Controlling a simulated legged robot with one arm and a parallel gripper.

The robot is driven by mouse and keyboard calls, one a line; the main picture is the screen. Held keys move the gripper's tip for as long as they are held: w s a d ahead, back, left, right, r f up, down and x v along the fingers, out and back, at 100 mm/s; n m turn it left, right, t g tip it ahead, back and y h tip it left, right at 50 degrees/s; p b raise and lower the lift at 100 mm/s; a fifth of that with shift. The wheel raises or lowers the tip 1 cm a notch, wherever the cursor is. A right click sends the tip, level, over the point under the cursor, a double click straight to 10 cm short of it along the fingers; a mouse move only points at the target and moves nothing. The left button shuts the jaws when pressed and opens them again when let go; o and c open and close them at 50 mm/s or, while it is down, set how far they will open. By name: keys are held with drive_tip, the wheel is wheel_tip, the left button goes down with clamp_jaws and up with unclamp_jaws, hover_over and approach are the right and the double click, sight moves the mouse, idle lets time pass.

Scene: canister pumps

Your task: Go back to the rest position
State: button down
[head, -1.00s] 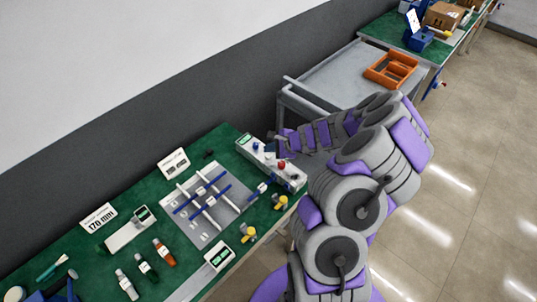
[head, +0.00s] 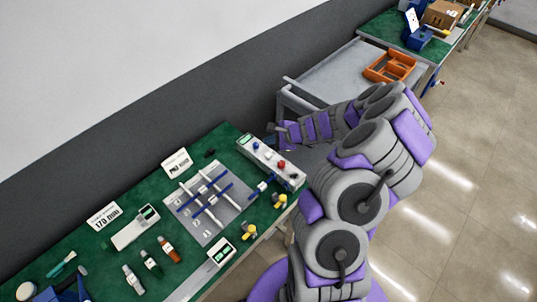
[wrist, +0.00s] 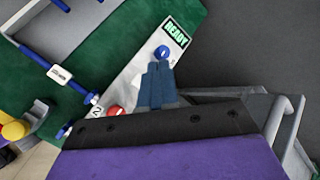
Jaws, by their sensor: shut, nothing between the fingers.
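My gripper (head: 272,127) is in the air by the far right part of the green bench in the head view, near a white control box. In the wrist view its two blue-grey fingers (wrist: 158,76) are together with nothing between them. The white control box (head: 294,178) has a small screen, a blue knob and a red button on top. In the wrist view its screen (wrist: 174,34) reads READY. My arm is bent above the bench's right end.
The green bench (head: 120,250) holds a grey plate (head: 232,221) with blue and white bars, several small bottles and yellow-knobbed parts. A grey cart (head: 335,75) with an orange tray (head: 388,67) stands behind my arm. The floor at right is clear.

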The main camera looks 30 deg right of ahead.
idle(0.3)
drive_tip(key=s+a+r+n+g+y, duration=0.25)
drive_tip(key=a+r+n, duration=0.25)
drive_tip(key=a+r, duration=0.3)
drive_tip(key=s+a+r+n+g+y, duration=0.1)
drive_tip(key=s+a+r+n, duration=0.2)
drive_tip(key=a+r+n, duration=0.5)
drive_tip(key=s+a+r+n+g+h, duration=0.1)
drive_tip(key=s+a+r+g, duration=0.1)
drive_tip(key=s+a, duration=0.3)
drive_tip(key=s+a+r+n+g+h, duration=0.1)
drive_tip(key=s+a+r+n, duration=0.15)
drive_tip(key=s, duration=0.55)
drive_tip(key=s+d+n+g+h, duration=0.1)
drive_tip(key=s+d+n+h, duration=0.1)
drive_tip(key=s, duration=0.8)
drive_tip(key=s+d+r+n+g+h, duration=0.1)
drive_tip(key=s+d+h, duration=0.3)
drive_tip(key=s, duration=0.6)
drive_tip(key=shift+s+d+r+n+g, duration=0.15)
drive_tip(key=shift+d+r+n+g, duration=0.2)
drive_tip(key=shift+n+g, duration=0.2)
